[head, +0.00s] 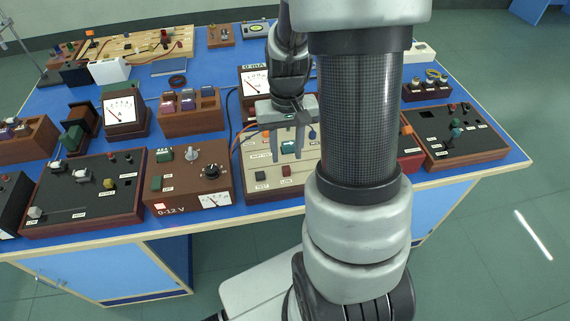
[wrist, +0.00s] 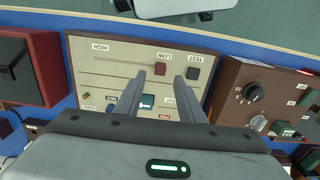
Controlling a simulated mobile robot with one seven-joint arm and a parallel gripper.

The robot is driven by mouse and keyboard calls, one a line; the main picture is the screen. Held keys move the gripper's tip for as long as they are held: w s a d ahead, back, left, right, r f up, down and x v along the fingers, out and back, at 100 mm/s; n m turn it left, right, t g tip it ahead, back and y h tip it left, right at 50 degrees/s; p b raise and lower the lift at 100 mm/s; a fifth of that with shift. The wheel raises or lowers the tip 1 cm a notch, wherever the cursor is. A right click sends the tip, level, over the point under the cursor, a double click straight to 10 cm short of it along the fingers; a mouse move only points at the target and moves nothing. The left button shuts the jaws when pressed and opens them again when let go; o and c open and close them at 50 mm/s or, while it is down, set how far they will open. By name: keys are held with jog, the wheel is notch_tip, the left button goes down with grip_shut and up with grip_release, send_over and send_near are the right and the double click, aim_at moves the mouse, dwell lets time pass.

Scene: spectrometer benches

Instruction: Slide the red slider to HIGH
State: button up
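The red slider (wrist: 161,69) is a small dark red block on the cream panel (wrist: 112,70), at the LOW label. It also shows in the head view (head: 286,170). A slot line runs from it toward the HIGH label (wrist: 100,47), on the left in the wrist view. My gripper (wrist: 159,77) is open and empty above the panel. In the wrist view its fingertips appear either side of the slider; I see no clear contact. It hides part of the panel in the head view (head: 287,156).
A black block (wrist: 194,72) at the TEST label sits close beside the slider. A teal knob (wrist: 147,101) shows between the fingers. A brown 0-12 V box (head: 185,187) and a dark red box (wrist: 28,66) flank the panel. The bench's front edge is close.

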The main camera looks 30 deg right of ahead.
aim_at(287, 168)
notch_tip(287, 168, down, 6)
jog(key=shift+r+b, duration=0.1)
jog(key=shift+b, duration=0.2)
grip_shut()
